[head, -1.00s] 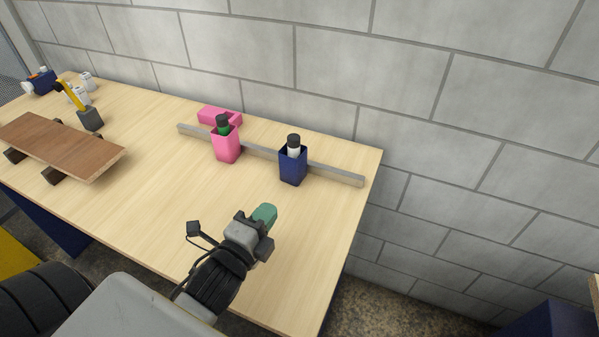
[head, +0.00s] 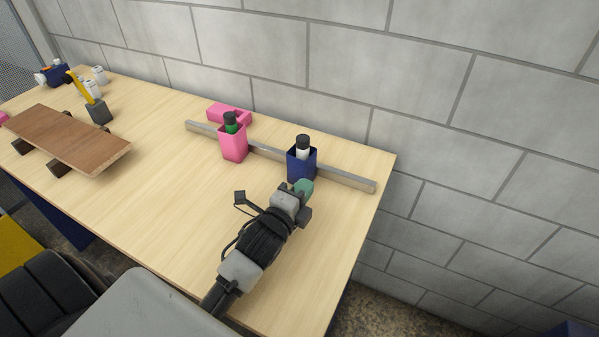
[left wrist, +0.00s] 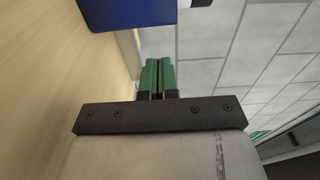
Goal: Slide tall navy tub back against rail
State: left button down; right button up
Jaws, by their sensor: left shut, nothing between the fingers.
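The tall navy tub (head: 301,165) stands upright on the table near the rail (head: 345,177), with a white bottle with a black cap (head: 302,146) inside it. In the left wrist view the navy tub (left wrist: 128,12) fills the top edge, cut off by the frame. My left gripper (head: 303,187) has its green fingers shut with nothing between them, just in front of the tub's lower front side. I cannot tell whether the fingertips touch the tub. The green fingers also show together in the left wrist view (left wrist: 157,76). My right gripper is out of view.
A pink tub (head: 233,146) with a green bottle stands left of the navy tub by the rail. A pink block-like piece (head: 228,113) lies behind the rail. A brown board (head: 65,138) rests on dark blocks at left. The table (head: 180,185) is clear between.

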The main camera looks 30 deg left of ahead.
aim_at(299, 167)
pick_arm(q)
jog(key=w+a, duration=0.2)
jog(key=w, duration=0.1)
jog(key=shift+a+p, duration=0.35)
jog(key=shift+a, duration=0.05)
jog(key=shift+w+a, duration=0.75)
jog(key=shift+a, duration=0.05)
